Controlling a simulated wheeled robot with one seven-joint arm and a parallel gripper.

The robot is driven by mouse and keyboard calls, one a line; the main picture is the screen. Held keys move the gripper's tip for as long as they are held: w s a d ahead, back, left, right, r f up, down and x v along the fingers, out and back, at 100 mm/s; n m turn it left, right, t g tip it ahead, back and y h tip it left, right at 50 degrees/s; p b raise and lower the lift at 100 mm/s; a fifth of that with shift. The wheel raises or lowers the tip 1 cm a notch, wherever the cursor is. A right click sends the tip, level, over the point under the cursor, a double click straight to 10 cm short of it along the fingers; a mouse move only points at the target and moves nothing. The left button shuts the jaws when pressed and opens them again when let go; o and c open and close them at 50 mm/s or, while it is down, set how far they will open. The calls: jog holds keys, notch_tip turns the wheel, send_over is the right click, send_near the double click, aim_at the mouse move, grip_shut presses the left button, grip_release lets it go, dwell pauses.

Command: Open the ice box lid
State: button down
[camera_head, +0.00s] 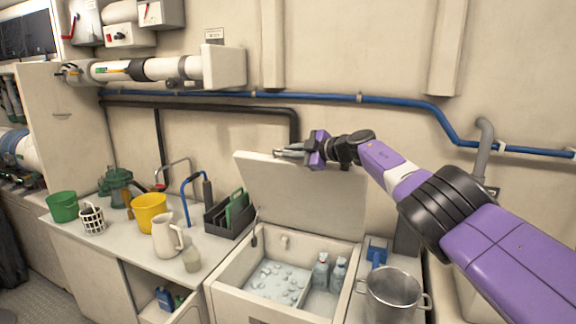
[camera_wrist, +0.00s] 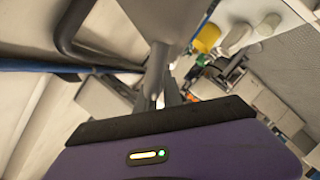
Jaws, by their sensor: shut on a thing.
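The ice box (camera_head: 232,285) stands open in the counter, with ice and bottles visible inside. Its pale lid (camera_head: 305,195) is raised and stands nearly upright at the back, close to the wall. My gripper (camera_head: 280,152) is at the lid's top edge, left of its middle, with its fingers pointing left. It is shut on the lid's edge. In the wrist view, the fingers (camera_wrist: 160,88) meet a grey panel (camera_wrist: 165,18) that appears to be the lid. The exact contact is small and partly hidden.
A dark caddy (camera_head: 228,215), a white jug (camera_head: 167,238) and a yellow bucket (camera_head: 149,213) stand on the counter to the left. A metal pot (camera_head: 392,295) is to the right. A blue pipe (camera_head: 330,97) runs along the wall behind the lid.

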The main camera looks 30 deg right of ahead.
jog(key=shift+d+r, duration=0.15)
jog(key=shift+d, duration=0.2)
jog(key=c, duration=1.5)
grip_release()
jog(key=shift+a, duration=0.1)
